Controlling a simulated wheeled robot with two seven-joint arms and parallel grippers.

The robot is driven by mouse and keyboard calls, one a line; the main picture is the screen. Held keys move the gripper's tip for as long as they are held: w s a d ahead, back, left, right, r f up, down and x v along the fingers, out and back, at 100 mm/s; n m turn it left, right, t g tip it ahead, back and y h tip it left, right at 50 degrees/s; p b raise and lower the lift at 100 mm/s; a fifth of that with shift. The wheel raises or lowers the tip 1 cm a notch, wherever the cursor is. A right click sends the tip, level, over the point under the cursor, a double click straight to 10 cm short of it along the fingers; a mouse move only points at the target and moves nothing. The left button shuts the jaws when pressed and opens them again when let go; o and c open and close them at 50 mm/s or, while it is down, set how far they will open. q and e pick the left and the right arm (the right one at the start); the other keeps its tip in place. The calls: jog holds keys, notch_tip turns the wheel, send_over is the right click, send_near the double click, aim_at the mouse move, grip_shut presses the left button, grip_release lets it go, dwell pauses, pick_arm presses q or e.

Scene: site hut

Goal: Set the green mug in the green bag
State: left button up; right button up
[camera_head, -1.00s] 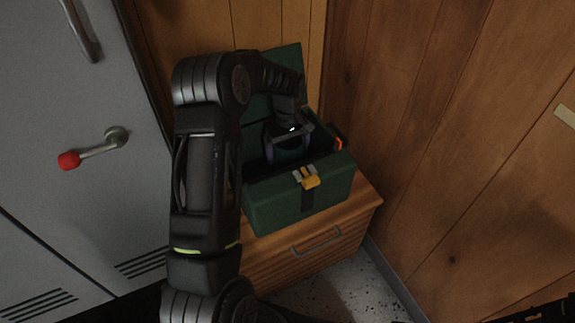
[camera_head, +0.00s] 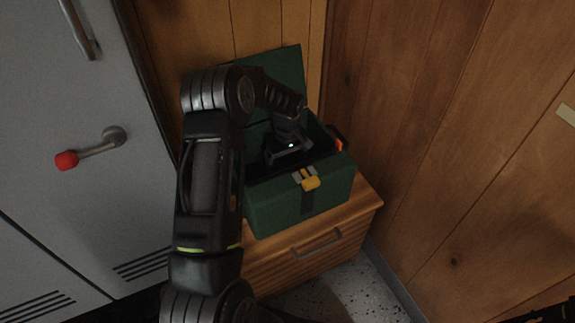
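The green bag (camera_head: 305,208) stands open on a wooden drawer cabinet, with its lid (camera_head: 287,68) raised at the back and a yellow clasp on its front. My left arm comes down in front of its left side. My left gripper (camera_head: 288,158) points down into the bag's opening, with its fingers sunk below the rim. The fingertips are hidden in the dark inside, so I cannot see whether they are open or shut. I cannot make out the green mug; the gripper and the bag's walls hide the inside. My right gripper does not show clearly.
The wooden cabinet (camera_head: 290,265) has a drawer with a metal handle. A grey locker (camera_head: 75,220) with a red-tipped handle (camera_head: 68,160) stands at left. Wood-panelled walls (camera_head: 440,130) close in behind and at right. Speckled floor shows at the bottom.

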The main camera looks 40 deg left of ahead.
pick_arm(q)
jog(key=shift+f, duration=0.15)
jog(key=o, duration=1.4)
jog(key=shift+o, duration=0.2)
jog(key=shift+r, duration=0.3)
notch_tip(320, 180, up, 12)
jog(key=p, duration=0.1)
jog(key=shift+f+p, duration=0.15)
jog(key=shift+p, duration=0.25)
